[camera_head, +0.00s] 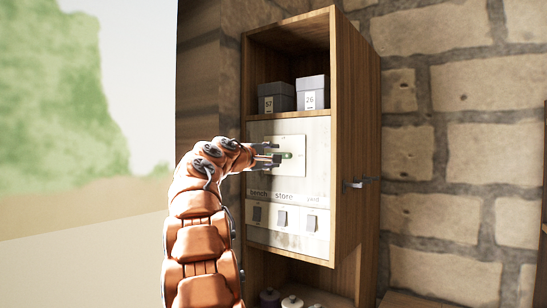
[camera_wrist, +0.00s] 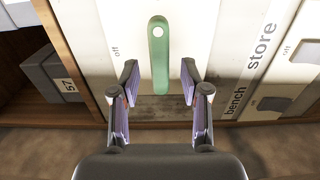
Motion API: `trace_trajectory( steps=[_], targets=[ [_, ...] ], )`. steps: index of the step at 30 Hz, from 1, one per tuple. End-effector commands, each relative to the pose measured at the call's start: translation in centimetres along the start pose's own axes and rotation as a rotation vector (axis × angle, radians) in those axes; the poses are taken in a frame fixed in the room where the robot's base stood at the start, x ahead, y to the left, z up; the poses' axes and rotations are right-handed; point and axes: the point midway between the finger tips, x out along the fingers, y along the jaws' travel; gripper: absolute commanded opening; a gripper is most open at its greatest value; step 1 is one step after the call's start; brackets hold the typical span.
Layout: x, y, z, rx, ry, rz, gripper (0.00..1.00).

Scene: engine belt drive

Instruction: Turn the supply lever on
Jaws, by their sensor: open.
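The supply lever is a green bar (camera_wrist: 158,60) with a round pale pivot spot at its upper end in the wrist view. It sits on a pale plate marked "off" beside it. In the head view the lever (camera_head: 287,155) lies roughly level on the plate (camera_head: 300,143), partly hidden by my gripper. My gripper (camera_wrist: 159,80) is open, with one finger on each side of the lever's free end. Gaps show between the lever and both fingers in the wrist view. In the head view my gripper (camera_head: 270,155) reaches the panel from the left.
The wooden cabinet (camera_head: 350,130) holds grey boxes (camera_head: 312,92) on a shelf above the panel. Below the lever are several small switches (camera_head: 282,217) under the words "bench", "store" and a third label. A handle (camera_head: 357,183) sticks out from the cabinet's right side. A stone wall stands behind.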

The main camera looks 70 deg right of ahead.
Motion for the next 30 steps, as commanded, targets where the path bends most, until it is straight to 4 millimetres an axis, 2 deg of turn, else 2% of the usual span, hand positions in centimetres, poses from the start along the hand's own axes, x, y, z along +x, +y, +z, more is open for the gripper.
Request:
trace_trajectory(
  steps=[10, 21, 24, 30],
  targets=[
    [-4.0, 0.0, 0.1, -0.003, -0.002, 0.001, 0.46],
    [-9.2, 0.2, 0.1, 0.000, 0.001, 0.005, 0.46],
    [-10.2, 0.1, 0.0, -0.001, 0.001, 0.004, 0.46],
    [-10.9, 0.0, 0.0, -0.002, 0.000, 0.001, 0.46]
  ],
)
